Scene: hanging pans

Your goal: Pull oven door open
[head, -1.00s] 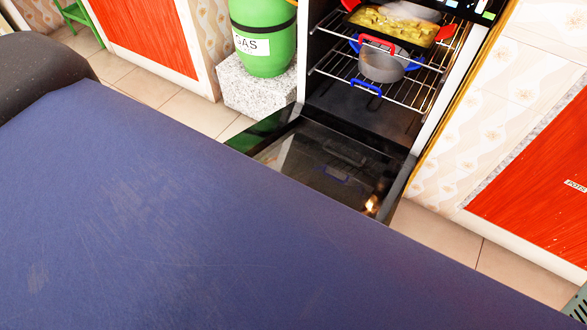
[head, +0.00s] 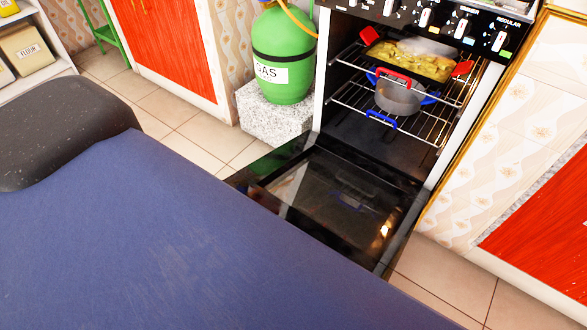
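The oven door (head: 325,197) is folded down and lies open, roughly flat, in front of the oven. Its dark glass reflects the racks and a light. The oven cavity (head: 345,140) is exposed, with two wire racks (head: 448,98). A tray of yellow food (head: 412,62) with red handles sits on the upper rack. A grey pot (head: 398,97) with blue handles is on the lower rack. The near part of the door is hidden behind the large blue surface. Neither of my grippers shows in the view.
A large blue surface (head: 150,240) with a dark rounded part (head: 55,130) fills the lower left. A green gas cylinder (head: 284,55) stands on a speckled block (head: 270,118) left of the oven. Red cabinets (head: 545,235) flank both sides. Tiled floor (head: 195,125) shows between.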

